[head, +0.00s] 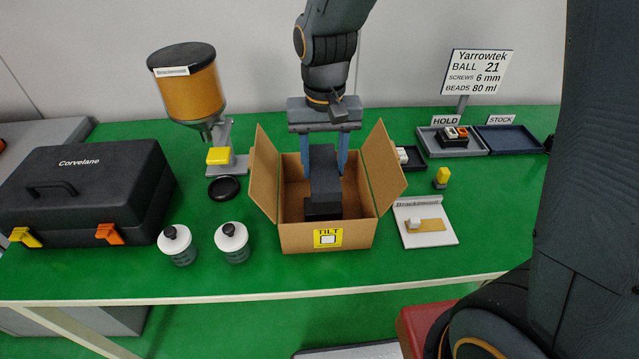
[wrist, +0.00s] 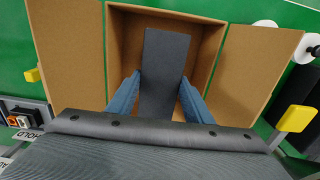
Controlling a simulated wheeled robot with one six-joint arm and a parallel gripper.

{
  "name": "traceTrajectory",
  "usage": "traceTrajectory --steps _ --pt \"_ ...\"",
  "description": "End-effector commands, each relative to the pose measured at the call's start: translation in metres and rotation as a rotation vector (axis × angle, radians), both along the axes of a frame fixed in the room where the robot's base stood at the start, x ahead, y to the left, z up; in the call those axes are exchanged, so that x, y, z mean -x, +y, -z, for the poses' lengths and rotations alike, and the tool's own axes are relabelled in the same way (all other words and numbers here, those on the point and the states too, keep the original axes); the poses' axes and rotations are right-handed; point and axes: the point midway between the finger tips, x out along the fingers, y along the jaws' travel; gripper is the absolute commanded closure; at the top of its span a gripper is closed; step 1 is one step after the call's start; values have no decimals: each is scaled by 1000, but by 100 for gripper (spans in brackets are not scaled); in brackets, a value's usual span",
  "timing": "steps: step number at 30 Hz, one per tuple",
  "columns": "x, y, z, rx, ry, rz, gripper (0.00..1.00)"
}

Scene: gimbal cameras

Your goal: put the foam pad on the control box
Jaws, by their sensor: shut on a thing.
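My gripper (head: 323,172) reaches down into an open cardboard box. Its two blue fingers are shut on a dark grey foam pad (head: 325,188). The wrist view also shows the pad (wrist: 165,75) between the fingers, over the inside of the box. A blacker block shape (head: 322,209) shows just below the pad; I cannot tell whether it is part of it or a separate thing. A black box with orange and white tops, which looks like the control box (head: 453,137), sits in the HOLD tray (head: 473,149) at the back right.
The cardboard box (head: 302,239) has raised flaps at its sides. A dark tray (head: 413,163) stands right of it, the empty STOCK tray (head: 510,139) farther right. A hopper (head: 190,85), two lidded jars (head: 232,243) and a black case (head: 85,195) stand left.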

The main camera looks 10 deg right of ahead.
Motion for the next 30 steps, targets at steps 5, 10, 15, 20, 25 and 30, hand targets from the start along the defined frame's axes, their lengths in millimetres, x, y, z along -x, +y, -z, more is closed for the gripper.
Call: traceTrajectory --steps 5,10,15,20,25,30 --pt "2 0 13 2 5 -2 75" --pt "2 1 41 1 4 -3 75" --pt "1 1 57 1 2 -3 75" --pt "1 0 69 1 4 -1 75" --pt "1 0 91 1 4 0 75" --pt "1 0 100 0 1 0 75"
